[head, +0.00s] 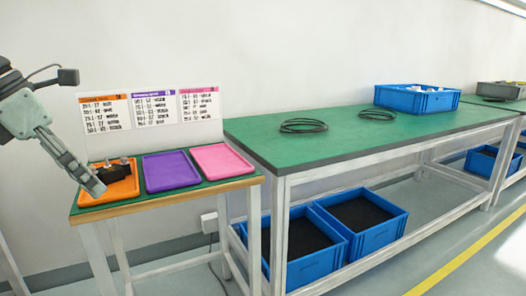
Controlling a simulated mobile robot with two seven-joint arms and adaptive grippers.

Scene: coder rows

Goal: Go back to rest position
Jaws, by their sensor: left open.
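My left gripper (94,186) comes in from the left and is open. Its fingers are over the left part of the small table, in front of the orange tray (124,191). The orange tray holds a dark object with light metallic parts (116,170); the fingers partly cover the tray. I cannot tell whether the fingers touch the tray. My right gripper is not in view.
A purple tray (171,171) and a pink tray (221,160) lie beside the orange one. Printed signs (154,108) stand behind. A long green bench (340,133) holds cable coils (303,126) and a blue crate (417,99). Blue bins (362,238) sit below. Floor is clear at right.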

